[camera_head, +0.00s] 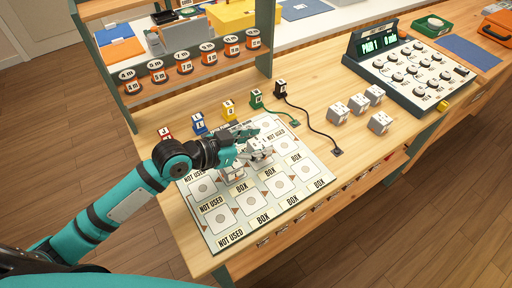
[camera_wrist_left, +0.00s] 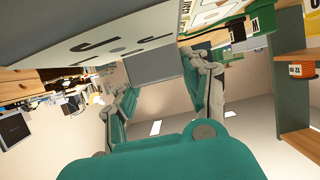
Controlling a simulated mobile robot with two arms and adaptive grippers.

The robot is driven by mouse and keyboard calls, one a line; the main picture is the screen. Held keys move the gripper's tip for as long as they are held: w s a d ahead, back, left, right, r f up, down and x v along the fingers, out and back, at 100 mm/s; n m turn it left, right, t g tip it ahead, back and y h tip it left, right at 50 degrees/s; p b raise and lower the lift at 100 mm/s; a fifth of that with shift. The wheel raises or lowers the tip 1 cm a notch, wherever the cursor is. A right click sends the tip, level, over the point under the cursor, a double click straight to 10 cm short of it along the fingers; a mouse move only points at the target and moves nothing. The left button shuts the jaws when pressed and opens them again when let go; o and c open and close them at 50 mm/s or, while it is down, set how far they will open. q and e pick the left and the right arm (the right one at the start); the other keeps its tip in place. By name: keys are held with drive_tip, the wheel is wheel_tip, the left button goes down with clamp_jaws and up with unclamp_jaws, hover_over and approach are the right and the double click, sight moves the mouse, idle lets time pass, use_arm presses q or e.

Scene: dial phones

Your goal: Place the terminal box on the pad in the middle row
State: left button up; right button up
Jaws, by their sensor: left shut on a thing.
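My left gripper (camera_head: 254,147) is over the upper middle of the pale board (camera_head: 245,208), shut on a white terminal box (camera_head: 262,158). The box is low over or on the board; whether it touches is hidden. In the left wrist view the two gripper fingers (camera_wrist_left: 160,88) close around a grey-looking box face (camera_wrist_left: 153,66), with the board (camera_wrist_left: 95,42) close beside it. Other board squares show bare pads, such as a middle one (camera_head: 276,186). My right gripper is not in view.
Several white boxes (camera_head: 357,104) stand right of the board. Colored blocks, including a green one (camera_head: 256,98), line its back edge. A black plug (camera_head: 280,88) has a cable across the table. A dial console (camera_head: 412,70) stands back right; a spool shelf (camera_head: 190,70) stands behind.

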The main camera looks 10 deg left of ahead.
use_arm(q)
drive_tip(key=shift+f, duration=1.05)
drive_tip(key=o, duration=1.2)
drive_tip(key=shift+f, duration=0.1)
drive_tip(key=v, duration=1)
drive_tip(key=shift+s+a+b, duration=0.2)
drive_tip(key=shift+s+b, duration=0.1)
drive_tip(key=shift+b, duration=0.05)
drive_tip(key=shift+s+a+r, duration=0.35)
drive_tip(key=shift+s+r, duration=0.05)
drive_tip(key=shift+r, duration=0.15)
